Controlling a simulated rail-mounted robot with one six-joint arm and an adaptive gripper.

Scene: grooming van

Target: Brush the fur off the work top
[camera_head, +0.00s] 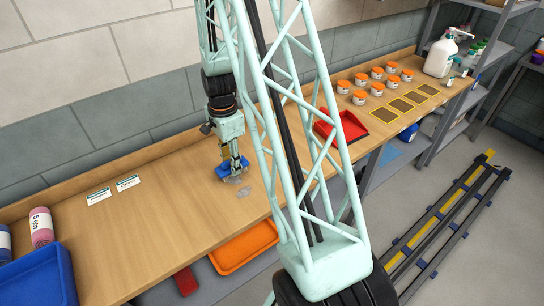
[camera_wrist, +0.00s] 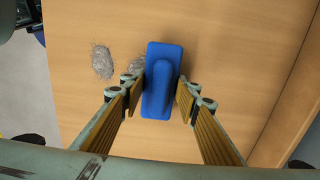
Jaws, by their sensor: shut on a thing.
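My gripper (camera_wrist: 161,92) is shut on a blue brush (camera_wrist: 163,70), which lies between its two fingers at the wooden work top (camera_wrist: 227,62). The brush (camera_head: 224,171) also shows below my gripper (camera_head: 234,160) in the head view, at the middle of the work top (camera_head: 170,210). A grey clump of fur (camera_wrist: 102,61) lies on the top to the left of the brush in the wrist view. A second clump (camera_wrist: 136,66) lies right beside the brush, partly hidden by it. In the head view, fur (camera_head: 243,192) shows just in front of the brush.
A red dustpan-like tray (camera_head: 341,127) sits right of my arm. Several orange-lidded jars (camera_head: 376,73) and dark yellow-edged squares (camera_head: 400,104) stand beyond it. Two white labels (camera_head: 128,183) lie at left. An orange bin (camera_head: 243,247) is below the front edge; a blue bin (camera_head: 40,280) is at lower left.

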